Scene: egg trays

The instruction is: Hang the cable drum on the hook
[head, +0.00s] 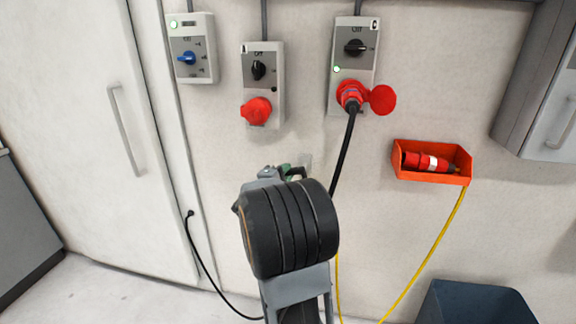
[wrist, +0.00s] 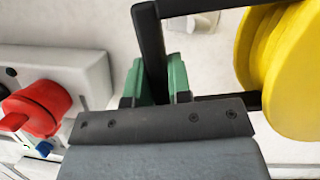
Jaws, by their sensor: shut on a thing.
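The cable drum (wrist: 297,75) is yellow and shows at the right of the wrist view, cut off by the edge. Its black frame (wrist: 151,50) runs between the green fingers of my gripper (wrist: 160,82), which is shut on it. In the head view my gripper (head: 292,172) is mostly behind my black wrist, close in line with the wall, and the drum is hidden there. A small pale fitting (head: 306,162) on the wall shows just past the fingers, and in the wrist view (wrist: 196,22); I cannot tell for sure that it is the hook.
A red box (head: 432,178) with a red plug stands right of the gripper; a yellow cable (head: 425,262) hangs from it. Above are switch boxes (head: 356,50), one with a black cable (head: 343,155) plugged in. A dark bin (head: 478,303) is at lower right.

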